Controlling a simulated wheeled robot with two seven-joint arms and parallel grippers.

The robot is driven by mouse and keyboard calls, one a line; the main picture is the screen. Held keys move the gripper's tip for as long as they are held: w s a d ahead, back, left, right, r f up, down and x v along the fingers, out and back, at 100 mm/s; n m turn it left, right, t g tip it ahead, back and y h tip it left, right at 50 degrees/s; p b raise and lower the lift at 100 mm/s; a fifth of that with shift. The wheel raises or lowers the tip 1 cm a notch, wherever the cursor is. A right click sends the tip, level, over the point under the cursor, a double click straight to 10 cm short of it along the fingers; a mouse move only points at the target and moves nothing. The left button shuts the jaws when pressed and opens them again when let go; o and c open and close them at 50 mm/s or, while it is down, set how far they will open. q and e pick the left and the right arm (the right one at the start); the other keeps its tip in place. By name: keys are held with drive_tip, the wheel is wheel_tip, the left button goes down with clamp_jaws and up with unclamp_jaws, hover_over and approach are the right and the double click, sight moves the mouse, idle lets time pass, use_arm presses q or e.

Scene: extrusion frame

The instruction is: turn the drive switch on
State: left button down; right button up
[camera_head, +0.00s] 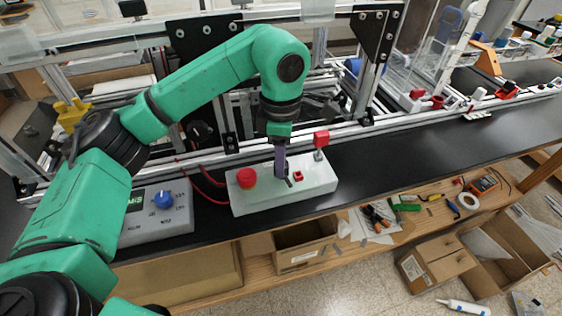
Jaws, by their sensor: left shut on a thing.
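A white control box (258,200) stands on the black bench top. It carries a round red button (246,178) on the left, a small red square part (298,176) right of the middle, and a red-capped post (321,140) at its back right. My left gripper (282,177) points down at the middle of the box, between the round button and the small red part. It is shut on a small dark part there, which seems to be the drive switch; the fingers mostly hide it, and its position cannot be told. My right gripper is not in view.
A grey unit (160,226) with a blue knob and a display stands left of the box, with red cables behind it. Aluminium extrusions (350,132) run along behind the box. The black bench top (400,155) is clear to the right.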

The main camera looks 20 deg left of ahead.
use_arm(q)
drive_tip(key=shift+m, duration=0.8)
drive_tip(key=shift+c, duration=2.3)
unclamp_jaws()
wheel_tip(320, 180, up, 15)
drive_tip(key=p, duration=0.1)
drive_tip(key=shift+f+p, duration=0.15)
drive_tip(key=shift+p, duration=0.2)
